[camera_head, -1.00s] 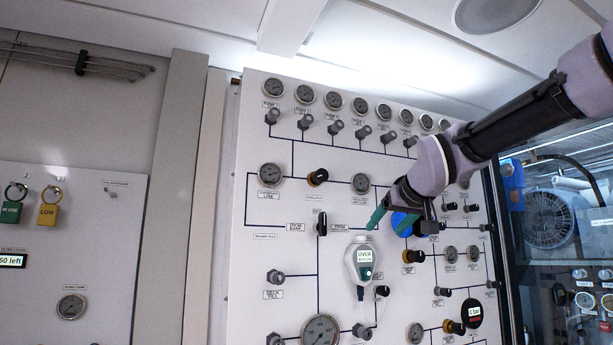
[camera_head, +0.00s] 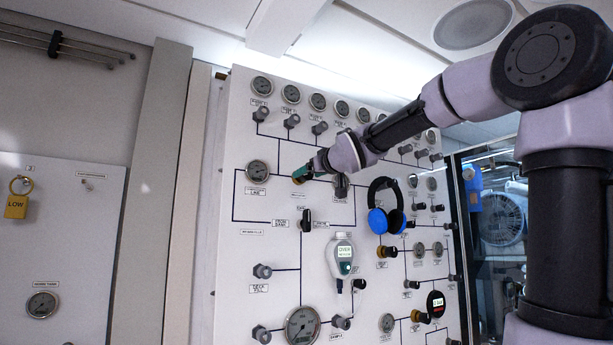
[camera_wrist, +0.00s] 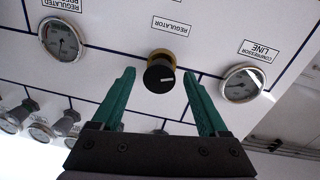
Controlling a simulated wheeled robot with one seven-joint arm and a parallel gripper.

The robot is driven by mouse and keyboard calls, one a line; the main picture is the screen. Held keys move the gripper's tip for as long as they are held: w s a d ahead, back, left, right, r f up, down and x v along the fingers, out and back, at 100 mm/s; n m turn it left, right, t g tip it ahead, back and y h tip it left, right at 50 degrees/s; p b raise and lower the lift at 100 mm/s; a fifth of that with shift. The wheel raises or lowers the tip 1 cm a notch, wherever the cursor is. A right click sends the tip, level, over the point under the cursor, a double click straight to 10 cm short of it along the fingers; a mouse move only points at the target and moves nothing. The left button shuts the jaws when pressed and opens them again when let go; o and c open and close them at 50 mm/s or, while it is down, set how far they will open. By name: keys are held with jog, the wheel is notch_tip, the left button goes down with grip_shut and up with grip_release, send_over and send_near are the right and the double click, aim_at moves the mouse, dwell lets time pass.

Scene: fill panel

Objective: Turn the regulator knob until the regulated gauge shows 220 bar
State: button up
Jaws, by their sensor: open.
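The regulator knob (camera_wrist: 159,76), black with a white mark and a brass collar, stands out from the white panel in the wrist view. My gripper (camera_wrist: 160,74) is open, its two green fingers on either side of the knob with gaps to it. The regulated gauge (camera_wrist: 60,39) is at the upper left of the wrist view; its dial is too small to read. In the head view my gripper (camera_head: 301,174) is at the panel, right of the compressor line gauge (camera_head: 258,172). There the knob and the regulated gauge are hidden by my gripper and arm.
The wrist view is upside down and also shows the compressor line gauge (camera_wrist: 243,82). Blue and black ear defenders (camera_head: 386,207) and a handheld meter (camera_head: 340,256) hang on the panel below my arm. Several grey valves and gauges line the panel top.

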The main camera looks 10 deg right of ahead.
jog(key=shift+x, duration=1)
jog(key=shift+c, duration=0.4)
grip_shut()
jog(key=shift+n, duration=0.3)
jog(key=shift+o, duration=0.4)
grip_release()
jog(key=shift+s, duration=0.1)
